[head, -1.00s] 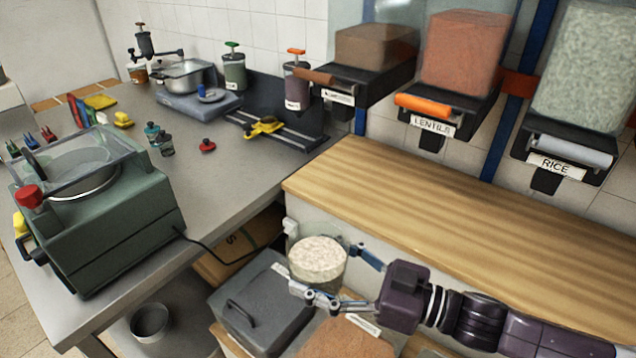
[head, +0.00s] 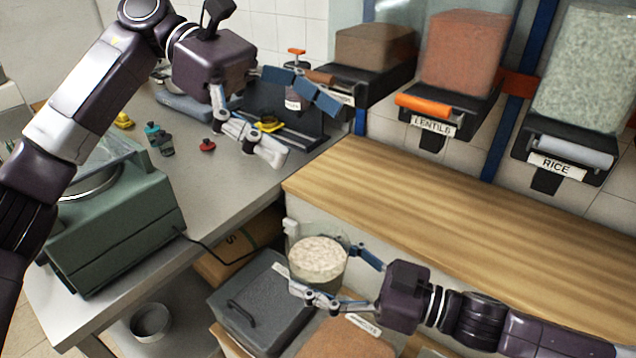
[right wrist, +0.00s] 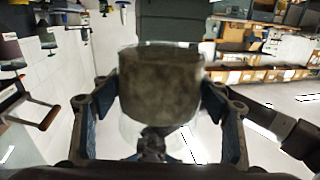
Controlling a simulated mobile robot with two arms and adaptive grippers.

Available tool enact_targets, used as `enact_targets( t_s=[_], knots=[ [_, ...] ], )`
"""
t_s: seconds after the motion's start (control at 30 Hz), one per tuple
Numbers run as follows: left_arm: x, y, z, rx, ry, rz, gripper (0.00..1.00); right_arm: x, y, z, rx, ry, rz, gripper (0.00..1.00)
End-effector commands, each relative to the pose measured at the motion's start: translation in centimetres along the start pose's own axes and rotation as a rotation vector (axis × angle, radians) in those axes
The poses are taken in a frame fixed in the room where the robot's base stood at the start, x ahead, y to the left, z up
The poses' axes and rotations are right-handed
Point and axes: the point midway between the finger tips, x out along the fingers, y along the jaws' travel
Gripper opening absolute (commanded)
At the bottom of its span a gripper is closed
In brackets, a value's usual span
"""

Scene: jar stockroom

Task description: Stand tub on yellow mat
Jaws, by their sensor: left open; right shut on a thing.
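A clear round tub (head: 318,260) with pale speckled contents is between the fingers of my right gripper (head: 325,272). That gripper is shut on it, with one finger on each side. The tub looks upright and is held in front of the wooden counter, beside a grey lidded bin. The right wrist view also shows the tub (right wrist: 160,88) between the two fingers. My left gripper (head: 298,128) is open and empty, above the far part of the steel bench. I cannot make out a yellow mat in either view.
The wooden counter (head: 450,215) is bare. Dispensers hang above it, including lentils (head: 468,55) and rice (head: 590,70). The steel bench (head: 225,185) carries a green machine (head: 120,225), small bottles (head: 160,138) and a red knob (head: 207,146). A grey bin (head: 262,305) stands below.

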Motion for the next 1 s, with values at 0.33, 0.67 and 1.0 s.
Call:
enact_targets(
  t_s=[0.33, 0.67, 1.0],
  knots=[
    [5.8, -0.6, -6.0, -0.012, 0.935, -0.021, 0.94, 0.0, 0.0, -0.1, -0.001, 0.003, -0.001, 0.32],
    [5.0, -0.1, -7.8, -0.019, 1.169, 0.042, 0.94, 0.0, 0.0, -0.1, -0.001, 0.003, -0.001, 0.32],
    [7.4, -0.1, -13.3, -0.019, 1.163, 0.038, 0.94, 0.0, 0.0, -0.1, -0.001, 0.003, -0.001, 0.32]
  ],
)
